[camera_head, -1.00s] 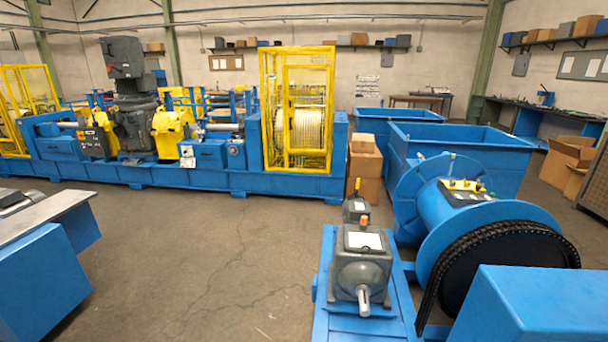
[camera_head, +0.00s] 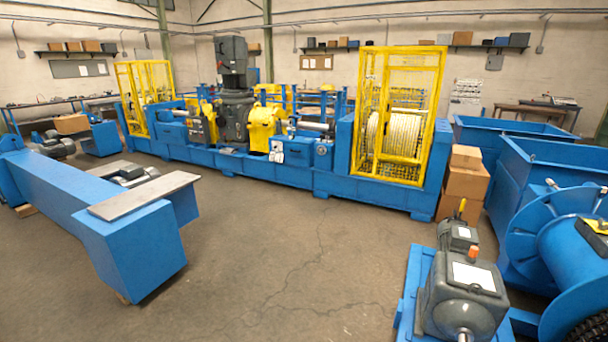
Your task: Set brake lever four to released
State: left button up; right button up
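I cannot pick out brake lever four or read any lever number from here. A small yellow upright piece (camera_head: 462,208) stands behind the grey motor and gearbox unit (camera_head: 462,290) at the lower right; I cannot tell whether it is a lever. Yellow parts (camera_head: 263,128) sit on the long blue machine (camera_head: 290,172) across the room, too small to tell any lever's position. Another yellow part (camera_head: 598,226) shows on the blue drum (camera_head: 585,255) at the right edge. Neither of my grippers is in view.
A blue beam with a grey plate (camera_head: 140,195) stands at the left. Yellow cages (camera_head: 400,110) stand on the long machine. Cardboard boxes (camera_head: 463,182) and blue bins (camera_head: 540,165) are at the right. The concrete floor (camera_head: 270,255) in the middle is clear.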

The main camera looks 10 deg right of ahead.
aim_at(462, 203)
jog(key=i+j+u, duration=0.4)
jog(key=i+u, duration=0.15)
jog(key=i+j+z, duration=0.2)
jog(key=i, duration=0.35)
jog(key=i+z, duration=0.7)
jog(key=z, duration=0.15)
jog(key=i+z, duration=0.55)
jog(key=i, duration=0.25)
jog(key=i+j+z, duration=0.2)
jog(key=i, duration=2.15)
jog(key=i+z, duration=0.55)
jog(key=i, duration=0.15)
